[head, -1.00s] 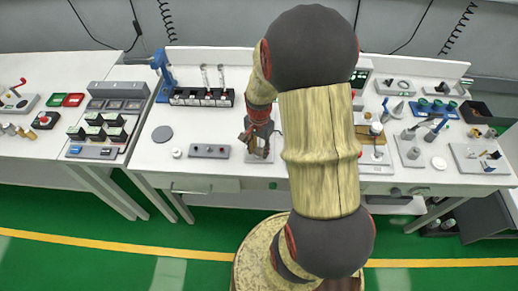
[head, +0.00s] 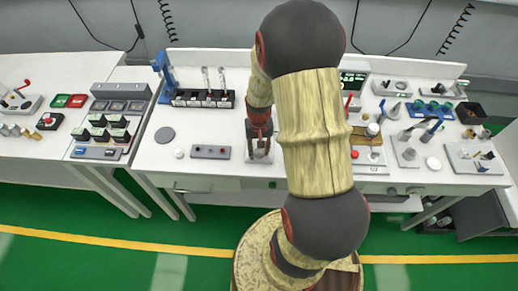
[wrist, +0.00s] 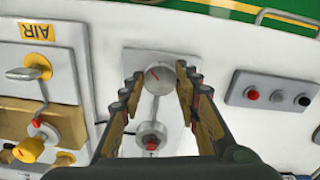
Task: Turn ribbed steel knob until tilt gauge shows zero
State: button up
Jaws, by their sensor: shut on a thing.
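In the wrist view my gripper (wrist: 158,80) has one finger on each side of a round grey steel knob (wrist: 159,76) with a red line on its face. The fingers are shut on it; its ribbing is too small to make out. The knob sits on a pale square plate (wrist: 132,62). A thin rod runs from it to a smaller grey fitting with a red centre (wrist: 151,141). I cannot tell which part is the tilt gauge, and no zero reading is legible. In the head view my gripper (head: 260,148) is down at the plate near the bench's front edge.
A grey button box (head: 210,152) stands just left of my gripper. In the wrist view it is at the right (wrist: 270,94).

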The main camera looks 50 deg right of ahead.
aim_at(259, 152)
jog(key=shift+n, duration=0.7)
jog(key=o, duration=1.2)
jog(key=shift+c, duration=0.2)
notch_tip(259, 152, up, 12)
